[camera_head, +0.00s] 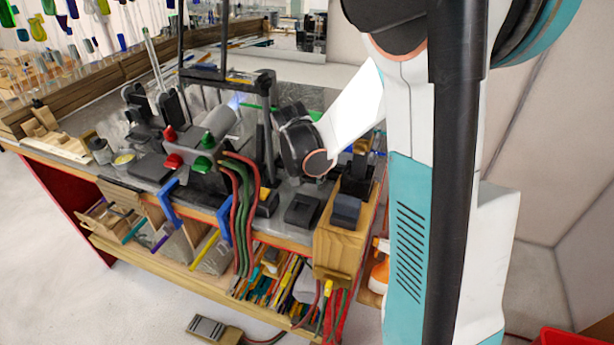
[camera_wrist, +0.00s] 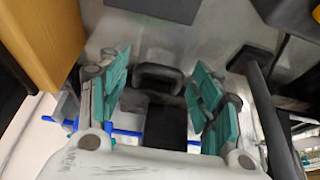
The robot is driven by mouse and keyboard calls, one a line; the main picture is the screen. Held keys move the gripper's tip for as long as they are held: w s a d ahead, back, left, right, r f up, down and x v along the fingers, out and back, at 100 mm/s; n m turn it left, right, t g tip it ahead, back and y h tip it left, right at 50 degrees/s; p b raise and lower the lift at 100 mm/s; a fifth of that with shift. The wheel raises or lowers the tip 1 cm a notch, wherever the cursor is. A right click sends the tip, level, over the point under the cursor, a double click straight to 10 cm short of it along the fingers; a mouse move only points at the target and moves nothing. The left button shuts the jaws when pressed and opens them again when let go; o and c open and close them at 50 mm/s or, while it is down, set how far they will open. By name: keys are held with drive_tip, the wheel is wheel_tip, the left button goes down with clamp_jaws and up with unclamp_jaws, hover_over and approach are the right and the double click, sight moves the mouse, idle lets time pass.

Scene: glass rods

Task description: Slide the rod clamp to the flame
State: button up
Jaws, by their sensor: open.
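In the wrist view my gripper (camera_wrist: 160,76) is open, its two teal-padded fingers apart. Between them and below shows a black piece with a rounded bar (camera_wrist: 158,79) and a dark block. It may be the rod clamp, but I cannot tell for certain; no grip on it shows. In the head view my black wrist hangs over the bench, right of the black post, and the fingers are not clearly seen. The torch (camera_head: 219,121) is a grey barrel with red and green knobs. A small bluish flame (camera_head: 237,101) shows at its right end.
A black upright frame (camera_head: 268,125) stands between the torch and my wrist. Red and green hoses (camera_head: 240,215) hang over the bench's front edge. Blue clamps (camera_head: 171,205) grip that edge. A wooden box (camera_head: 334,250) with dark blocks stands at right, near my arm.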

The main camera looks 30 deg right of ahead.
drive_tip(key=shift+s+a+r, duration=0.1)
drive_tip(key=shift+s, duration=0.05)
clamp_jaws()
drive_tip(key=shift+w+a, duration=0.5)
drive_tip(key=shift+w, duration=0.25)
drive_tip(key=shift+w+a, duration=0.45)
drive_tip(key=shift+w, duration=0.3)
drive_tip(key=c, duration=0.9)
unclamp_jaws()
drive_tip(key=shift+s, duration=0.1)
drive_tip(key=shift+c, duration=0.2)
drive_tip(key=shift+o, duration=0.5)
drive_tip(key=o, duration=0.8)
drive_tip(key=shift+s+d, duration=0.15)
drive_tip(key=shift+o, duration=0.2)
drive_tip(key=shift+r, duration=0.1)
